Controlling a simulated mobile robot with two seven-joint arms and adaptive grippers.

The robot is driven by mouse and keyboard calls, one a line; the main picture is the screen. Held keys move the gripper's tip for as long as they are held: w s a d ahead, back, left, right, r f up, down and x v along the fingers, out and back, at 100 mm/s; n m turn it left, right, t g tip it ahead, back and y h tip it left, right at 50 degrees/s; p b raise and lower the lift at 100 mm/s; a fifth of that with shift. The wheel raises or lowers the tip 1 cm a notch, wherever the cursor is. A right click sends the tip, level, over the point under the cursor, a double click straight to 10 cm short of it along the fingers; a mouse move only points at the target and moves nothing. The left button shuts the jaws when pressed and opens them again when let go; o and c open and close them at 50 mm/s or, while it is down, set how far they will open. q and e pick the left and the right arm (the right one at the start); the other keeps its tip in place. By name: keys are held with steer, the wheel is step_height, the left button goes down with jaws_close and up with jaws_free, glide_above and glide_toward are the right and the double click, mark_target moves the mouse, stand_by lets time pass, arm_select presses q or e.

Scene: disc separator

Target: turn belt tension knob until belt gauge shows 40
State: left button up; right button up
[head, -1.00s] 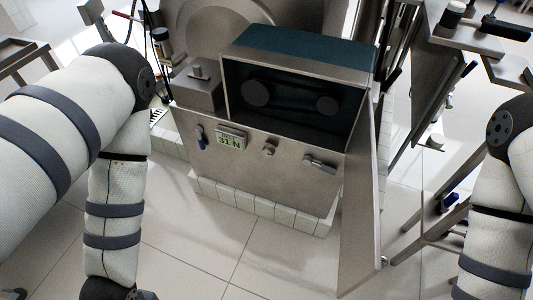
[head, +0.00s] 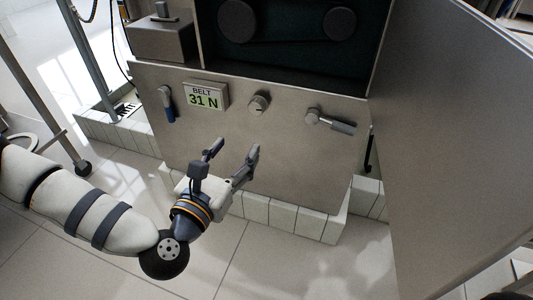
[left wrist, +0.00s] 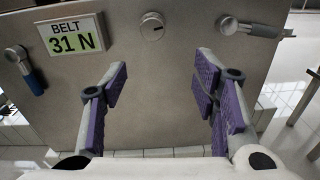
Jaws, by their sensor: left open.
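The belt gauge (head: 205,96) on the machine's front panel reads 31 N; it also shows in the left wrist view (left wrist: 71,35). The tension knob (head: 259,103), a small round metal knob with a dark mark, sits right of the gauge. In the left wrist view the knob (left wrist: 152,26) lies beyond and between my fingertips, apart from them. My left gripper (head: 233,150) is open and empty, below the knob in front of the panel; its purple-padded fingers show in the left wrist view (left wrist: 159,78). My right gripper is not in view.
A lever with a blue grip (head: 167,104) is left of the gauge. A lever handle (head: 330,121) is right of the knob. The open door panel (head: 450,130) stands at the right. A tiled plinth (head: 285,214) runs below. Belt pulleys (head: 238,20) show above.

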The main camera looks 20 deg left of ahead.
mark_target(255, 110)
arm_select(q)
steer(key=shift+n, duration=0.4)
steer(key=w, duration=0.4)
steer(key=w+b, duration=0.1)
steer(key=w, duration=0.3)
steer(key=w+b, duration=0.1)
steer(key=w, duration=0.2)
steer(key=shift+w+a+r, duration=0.2)
steer(key=shift+w+r, duration=0.3)
steer(key=shift+w, duration=0.35)
steer(key=c, duration=1.1)
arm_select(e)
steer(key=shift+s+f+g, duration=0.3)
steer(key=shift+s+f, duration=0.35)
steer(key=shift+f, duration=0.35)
